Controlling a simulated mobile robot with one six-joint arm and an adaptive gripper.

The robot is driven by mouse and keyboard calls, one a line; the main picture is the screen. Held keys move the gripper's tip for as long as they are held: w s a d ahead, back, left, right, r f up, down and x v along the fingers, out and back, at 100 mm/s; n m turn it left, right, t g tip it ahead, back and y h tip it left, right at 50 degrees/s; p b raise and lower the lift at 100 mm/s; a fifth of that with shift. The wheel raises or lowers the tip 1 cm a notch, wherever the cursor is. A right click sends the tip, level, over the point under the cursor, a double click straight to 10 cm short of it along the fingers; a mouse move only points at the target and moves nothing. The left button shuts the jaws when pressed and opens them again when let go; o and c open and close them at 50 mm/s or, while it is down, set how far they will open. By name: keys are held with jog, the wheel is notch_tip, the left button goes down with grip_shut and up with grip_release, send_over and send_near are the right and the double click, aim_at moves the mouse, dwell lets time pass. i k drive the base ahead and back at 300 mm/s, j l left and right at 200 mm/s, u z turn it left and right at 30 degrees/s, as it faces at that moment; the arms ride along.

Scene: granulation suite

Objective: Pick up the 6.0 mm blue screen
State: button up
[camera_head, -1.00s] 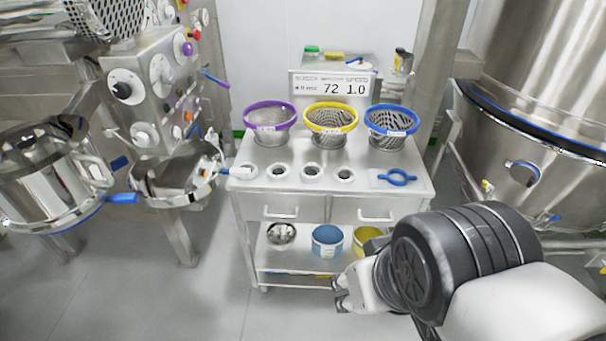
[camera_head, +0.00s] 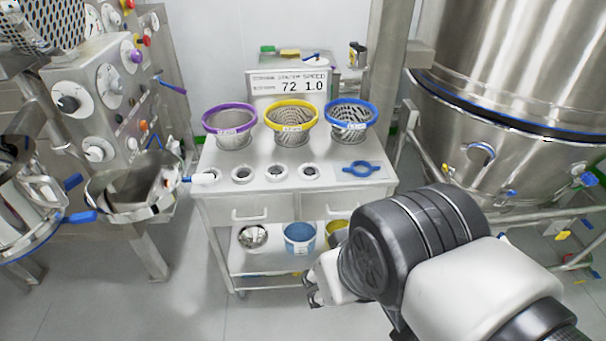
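The blue-rimmed screen (camera_head: 351,114) stands upright at the right of a row of three conical mesh screens on the cart's top shelf. A small label is on its rim, too small to read here. The yellow-rimmed screen (camera_head: 290,116) is in the middle and the purple-rimmed screen (camera_head: 230,121) is at the left. My gripper (camera_head: 312,294) is low in front of the cart, well apart from the screens. Its fingers are small and partly hidden by my wrist, and whether they are open is unclear. Nothing is seen in it.
Below are a metal bowl (camera_head: 253,236) and a blue tub (camera_head: 300,236). Large steel machines flank the cart.

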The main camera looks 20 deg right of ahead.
aim_at(350, 119)
jog(key=i+l, duration=0.25)
jog(key=l, duration=0.15)
jog(key=i+l, duration=0.5)
jog(key=l, duration=0.25)
jog(key=i+l+u, duration=0.1)
jog(key=i+l, duration=0.45)
jog(key=l, duration=0.25)
